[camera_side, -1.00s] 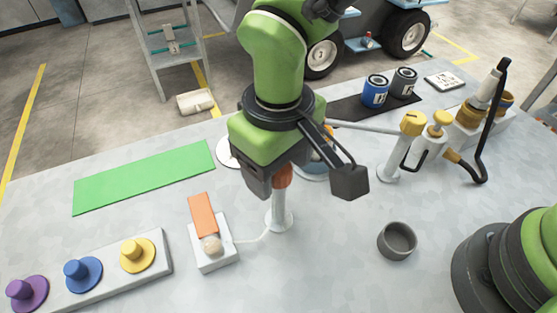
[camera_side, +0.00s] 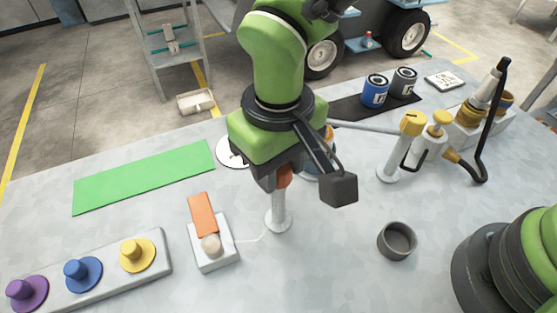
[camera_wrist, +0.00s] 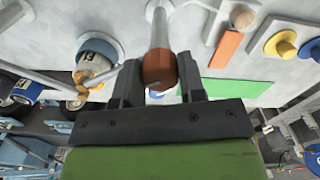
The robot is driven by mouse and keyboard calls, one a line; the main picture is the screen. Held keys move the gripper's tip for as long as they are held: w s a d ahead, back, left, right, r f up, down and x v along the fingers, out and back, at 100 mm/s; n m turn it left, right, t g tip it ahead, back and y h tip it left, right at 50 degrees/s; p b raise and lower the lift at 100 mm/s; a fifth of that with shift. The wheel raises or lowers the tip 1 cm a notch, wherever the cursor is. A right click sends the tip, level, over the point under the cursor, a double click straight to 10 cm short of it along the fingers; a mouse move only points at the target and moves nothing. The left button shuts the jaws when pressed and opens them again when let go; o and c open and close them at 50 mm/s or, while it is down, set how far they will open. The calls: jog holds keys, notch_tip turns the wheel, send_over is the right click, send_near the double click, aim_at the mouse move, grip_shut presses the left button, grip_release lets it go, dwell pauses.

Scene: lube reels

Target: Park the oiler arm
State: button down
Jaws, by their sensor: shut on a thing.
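My gripper (camera_side: 276,180) is low over the middle of the table, partly hidden by its own wrist in the side view. In the wrist view its two fingers (camera_wrist: 159,88) are shut on a rust-orange knob (camera_wrist: 159,68) at the top of a white post (camera_wrist: 160,28). The post (camera_side: 278,210) stands upright on a round base. A thin grey bar (camera_side: 370,127), which looks like the oiler arm, runs left from a yellow-capped post (camera_side: 389,165) on the right. Its left end is hidden behind my wrist, near a partly hidden blue-and-white container (camera_wrist: 97,58).
An orange-flapped white box (camera_side: 213,245) stands just left of the post. A grey cup (camera_side: 397,240) is at right. A panel with purple, blue and yellow knobs (camera_side: 95,275) is front left. A green mat (camera_side: 145,177) lies bare. Two cans (camera_side: 375,92) stand at the back.

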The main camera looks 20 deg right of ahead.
jog(key=m, duration=0.8)
jog(key=shift+m, duration=0.4)
jog(key=m, duration=0.4)
jog(key=shift+m, duration=2.2)
jog(key=c, duration=0.7)
grip_release()
notch_tip(320, 180, up, 10)
jog(key=shift+r, duration=0.1)
